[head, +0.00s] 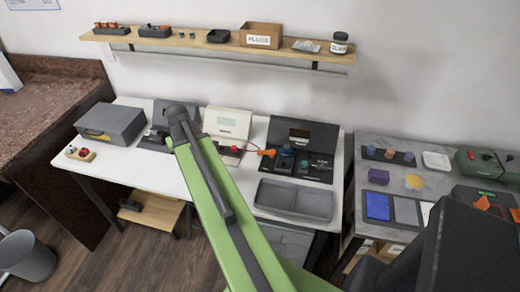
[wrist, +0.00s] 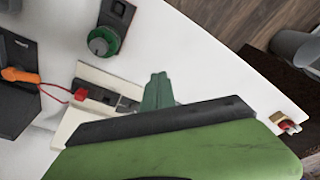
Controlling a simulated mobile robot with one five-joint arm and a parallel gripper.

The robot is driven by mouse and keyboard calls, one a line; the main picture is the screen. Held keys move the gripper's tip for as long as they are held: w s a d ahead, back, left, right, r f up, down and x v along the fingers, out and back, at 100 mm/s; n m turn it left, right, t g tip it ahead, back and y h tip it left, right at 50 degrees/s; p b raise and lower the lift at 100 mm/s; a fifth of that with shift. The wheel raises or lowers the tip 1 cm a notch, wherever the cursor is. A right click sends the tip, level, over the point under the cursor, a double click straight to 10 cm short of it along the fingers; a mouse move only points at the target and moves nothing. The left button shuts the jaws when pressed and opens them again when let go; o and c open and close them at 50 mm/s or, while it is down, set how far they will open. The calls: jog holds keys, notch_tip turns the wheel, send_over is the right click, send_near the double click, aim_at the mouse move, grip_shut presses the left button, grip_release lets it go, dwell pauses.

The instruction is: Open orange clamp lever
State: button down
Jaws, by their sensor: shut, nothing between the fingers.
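Orange flap-like pieces (head: 483,203) stand on a dark device at the right edge of the head view; a second one is cut by the frame edge. They may be the clamp lever, but I cannot tell. My gripper (wrist: 158,88) shows green fingers shut and empty, over the white table and apart from both orange things. In the head view I cannot make out its fingers.
A grey tray (head: 295,200) lies at the white table's front. A grey box (head: 111,123) stands at its left. The right bench holds a blue panel (head: 378,206), a yellow piece (head: 414,182) and a green case (head: 485,161). A shelf (head: 215,43) runs above. My arm crosses the middle.

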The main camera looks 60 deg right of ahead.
jog(key=s+d+m, duration=0.2)
jog(key=s+d, duration=0.3)
jog(key=d, duration=0.4)
jog(key=s+d+m+h, duration=0.1)
jog(key=s+d, duration=0.4)
jog(key=d, duration=0.4)
jog(key=s+d+r+m+h, duration=0.1)
jog(key=s+d+m, duration=0.1)
jog(key=s+d, duration=0.4)
jog(key=d, duration=0.4)
jog(key=shift+m, duration=0.3)
jog(key=shift+d, duration=0.1)
